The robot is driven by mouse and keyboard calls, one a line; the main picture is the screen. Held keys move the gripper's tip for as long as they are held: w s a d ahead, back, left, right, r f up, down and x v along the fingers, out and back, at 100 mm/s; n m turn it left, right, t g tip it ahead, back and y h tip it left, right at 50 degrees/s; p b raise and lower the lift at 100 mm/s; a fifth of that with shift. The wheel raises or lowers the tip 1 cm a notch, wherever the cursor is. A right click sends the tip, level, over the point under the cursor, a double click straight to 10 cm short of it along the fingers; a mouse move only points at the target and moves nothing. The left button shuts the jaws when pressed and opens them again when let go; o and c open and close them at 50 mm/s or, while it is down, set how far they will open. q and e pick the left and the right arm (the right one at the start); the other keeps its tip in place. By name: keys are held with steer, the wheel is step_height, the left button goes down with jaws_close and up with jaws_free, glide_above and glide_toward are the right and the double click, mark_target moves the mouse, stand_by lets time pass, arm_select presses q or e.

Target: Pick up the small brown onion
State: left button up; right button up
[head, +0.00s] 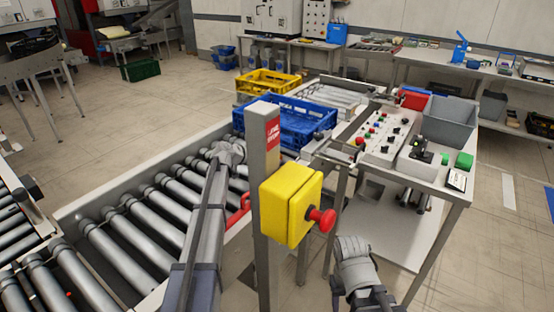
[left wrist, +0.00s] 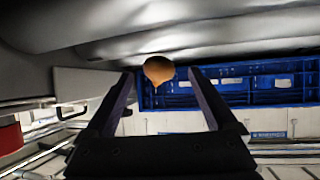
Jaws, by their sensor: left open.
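The small brown onion (left wrist: 158,70) shows in the left wrist view, just beyond and between the fingertips of my left gripper (left wrist: 160,76). The two dark fingers stand apart, with a gap on each side of the onion along their length. I cannot tell whether the onion rests on something there. In the head view the onion is not visible, and my left arm reaches over the rollers towards the blue crate (head: 318,121), hiding its own fingers. The blue crate also fills the background of the left wrist view (left wrist: 236,99). My right arm shows at lower right in the head view, without its fingers.
A grey post (head: 262,185) with a yellow stop box (head: 289,205) and red button stands right beside my left arm. The roller conveyor (head: 125,262) lies to its left. A yellow crate (head: 268,80) is behind the blue one. A control-panel table (head: 425,178) stands at right.

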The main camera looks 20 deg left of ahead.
arm_select(q)
steer(key=b+x, duration=0.1)
steer(key=x, duration=0.2)
steer(key=shift+w+d, duration=0.3)
steer(key=shift+w, duration=0.05)
steer(key=shift+s, duration=0.1)
steer(key=shift+c, duration=0.3)
jaws_close()
